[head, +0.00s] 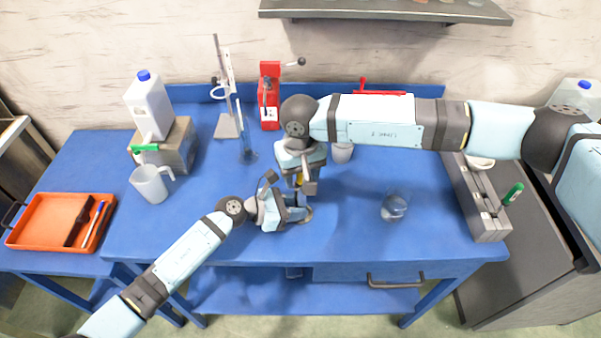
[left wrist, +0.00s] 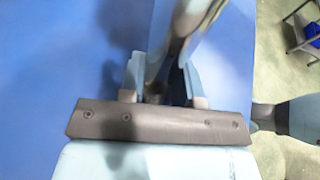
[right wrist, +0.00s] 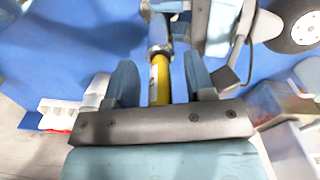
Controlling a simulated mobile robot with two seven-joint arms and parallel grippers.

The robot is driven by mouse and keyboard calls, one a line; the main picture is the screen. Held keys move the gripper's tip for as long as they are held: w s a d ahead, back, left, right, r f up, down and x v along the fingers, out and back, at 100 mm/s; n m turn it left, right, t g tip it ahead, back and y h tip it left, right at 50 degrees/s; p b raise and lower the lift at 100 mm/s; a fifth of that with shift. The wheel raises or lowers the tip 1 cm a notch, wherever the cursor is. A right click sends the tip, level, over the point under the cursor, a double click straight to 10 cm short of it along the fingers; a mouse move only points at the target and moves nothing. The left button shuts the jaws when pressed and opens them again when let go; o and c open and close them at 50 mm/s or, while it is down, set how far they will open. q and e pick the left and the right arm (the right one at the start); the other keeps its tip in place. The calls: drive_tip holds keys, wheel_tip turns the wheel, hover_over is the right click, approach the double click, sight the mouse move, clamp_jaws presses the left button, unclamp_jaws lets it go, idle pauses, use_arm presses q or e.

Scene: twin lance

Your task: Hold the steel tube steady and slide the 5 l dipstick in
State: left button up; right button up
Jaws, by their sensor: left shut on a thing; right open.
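The steel tube (right wrist: 158,32) shows as a short silvery cylinder at the top of the right wrist view. My left gripper (head: 297,207) is shut on it low over the table; the grip itself is blurred and dark in the left wrist view (left wrist: 163,85). The dipstick's yellow part (right wrist: 160,80) is in line with the tube and meets its end; how deep it sits I cannot tell. My right gripper (right wrist: 158,85) is open, its fingers on either side of the yellow part. In the head view the yellow part (head: 299,180) is mostly hidden by my right gripper.
A jug (head: 150,184) and a white canister (head: 149,105) on a block stand left. An orange tray (head: 45,232) lies far left. A stand (head: 227,125) and a red device (head: 270,95) are behind. A glass (head: 393,207) stands right, before a grey rack (head: 474,200).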

drive_tip(key=shift+r, duration=0.1)
wheel_tip(320, 180, up, 12)
drive_tip(key=shift+f, duration=0.1)
idle(0.5)
use_arm(q)
drive_tip(key=o, duration=0.8)
